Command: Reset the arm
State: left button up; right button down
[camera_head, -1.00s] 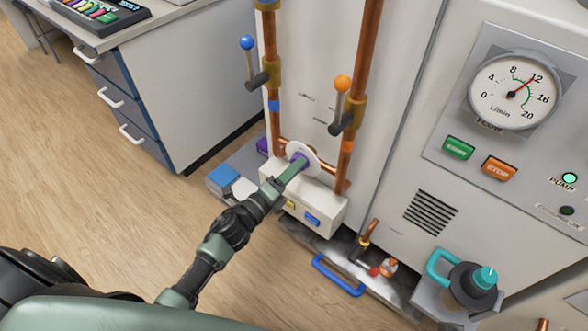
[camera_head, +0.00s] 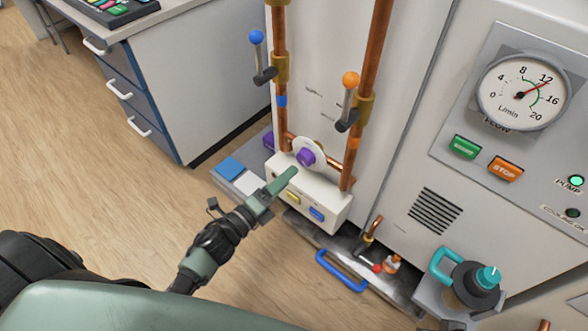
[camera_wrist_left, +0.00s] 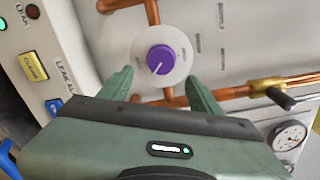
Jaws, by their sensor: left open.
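My left gripper (camera_head: 284,181) reaches in from the left, in front of the white box with the purple knob. In the left wrist view the two green fingers of the left gripper (camera_wrist_left: 158,92) stand apart, open and empty. The purple knob (camera_head: 306,157) sits on a round white dial plate, and it also shows in the left wrist view (camera_wrist_left: 161,59), just beyond the fingertips and not touched by them. My right gripper does not show.
Copper pipes with a blue-handled lever (camera_head: 257,39) and an orange-handled lever (camera_head: 351,80) rise above the box. A flow gauge (camera_head: 524,92) is on the panel at right. A teal-handled container (camera_head: 474,283) stands low right. A drawer cabinet (camera_head: 190,85) stands left; open floor lies below it.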

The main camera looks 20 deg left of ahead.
pick_arm(q)
jog(key=shift+s+a, duration=0.25)
jog(key=shift+s, duration=0.35)
